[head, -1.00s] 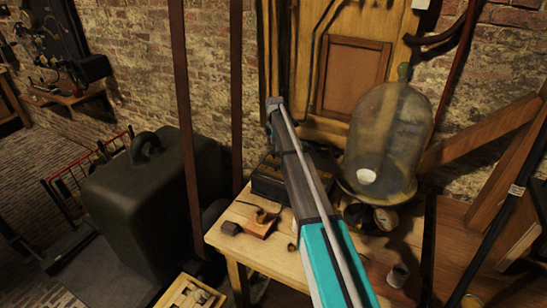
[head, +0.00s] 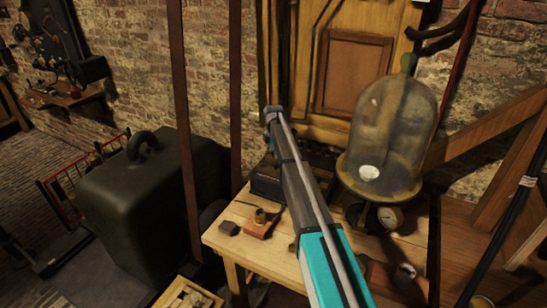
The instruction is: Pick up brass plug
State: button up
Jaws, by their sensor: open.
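A small brass-coloured piece (head: 260,215), which looks like the brass plug, stands on a reddish-brown block (head: 258,229) on the wooden table (head: 225,240). The piece is small and its exact shape is hard to tell. Another small brownish item shows at the left edge of my arm, mostly hidden, and I cannot tell what it is. My arm, teal and grey, rises across the middle of the head view and covers part of the table. My gripper cannot be made out, so its place relative to the brass piece does not show.
A dark box (head: 267,183) stands behind. A glass bell jar (head: 388,140) on a stand with a round gauge (head: 389,217) rises right of my arm. A wooden tray (head: 185,297) is below the table's left front.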

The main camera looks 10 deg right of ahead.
dwell(0.4)
grip_shut()
jog(key=shift+r, duration=0.2)
dwell(0.3)
notch_tip(320, 180, up, 2)
jog(key=shift+r+p, duration=0.1)
jog(key=shift+p, duration=1.15)
jog(key=s+a+r+p, duration=0.1)
jog(key=s+r+p, duration=0.9)
jog(key=s, duration=0.4)
jog(key=shift+a+r, duration=0.25)
jog(key=shift+a, duration=0.05)
